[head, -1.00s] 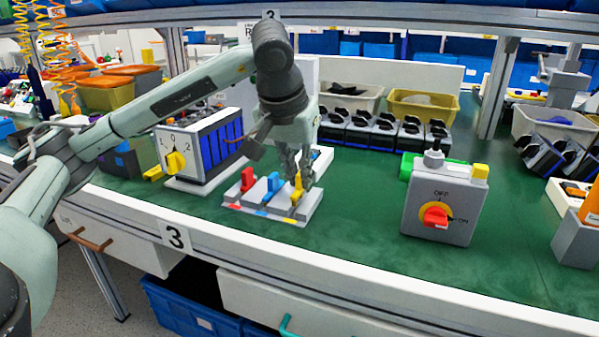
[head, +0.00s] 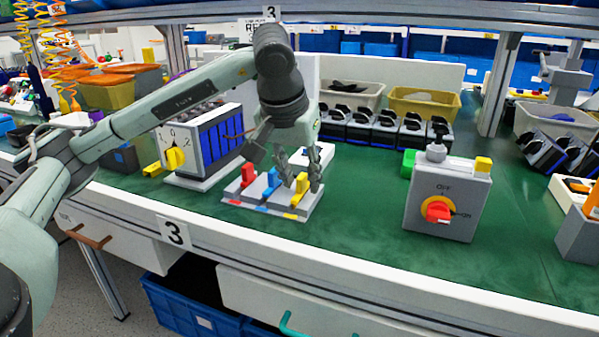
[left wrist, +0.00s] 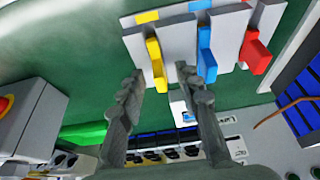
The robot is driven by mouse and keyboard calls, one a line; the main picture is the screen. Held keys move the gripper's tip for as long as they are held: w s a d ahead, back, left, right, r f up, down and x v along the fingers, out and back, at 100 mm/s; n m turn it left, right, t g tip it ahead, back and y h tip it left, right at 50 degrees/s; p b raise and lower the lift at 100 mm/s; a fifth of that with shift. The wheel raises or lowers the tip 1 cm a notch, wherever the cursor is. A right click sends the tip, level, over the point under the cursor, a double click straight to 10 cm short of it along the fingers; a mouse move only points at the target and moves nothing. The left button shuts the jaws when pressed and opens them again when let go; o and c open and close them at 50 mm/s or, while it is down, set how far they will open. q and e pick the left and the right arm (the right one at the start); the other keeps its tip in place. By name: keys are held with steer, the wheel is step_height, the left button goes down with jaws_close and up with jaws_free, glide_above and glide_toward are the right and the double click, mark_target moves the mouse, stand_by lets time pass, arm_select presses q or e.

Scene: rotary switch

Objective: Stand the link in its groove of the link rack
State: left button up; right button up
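The pale grey link rack (head: 251,195) stands on the green bench, with red, blue and yellow marks along its front. A red link (head: 248,172), a blue link (head: 272,180) and a yellow link (head: 301,183) stand upright in it, each in line with its own colour mark. My left gripper (head: 303,177) is open over the yellow link at the rack's right end. In the left wrist view its fingers (left wrist: 160,72) are spread, and the yellow link (left wrist: 156,63) shows between and just beyond the tips, apart from both. The foot of the yellow link is partly hidden. My right gripper is not in view.
A grey switch box (head: 447,200) with a red knob stands to the right. A box with a yellow dial (head: 174,158) and blue modules stands at the left. Bins and black-grey units line the back. Green bench is clear between rack and switch box.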

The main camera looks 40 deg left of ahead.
arm_select(q)
steer(key=v, duration=1.2)
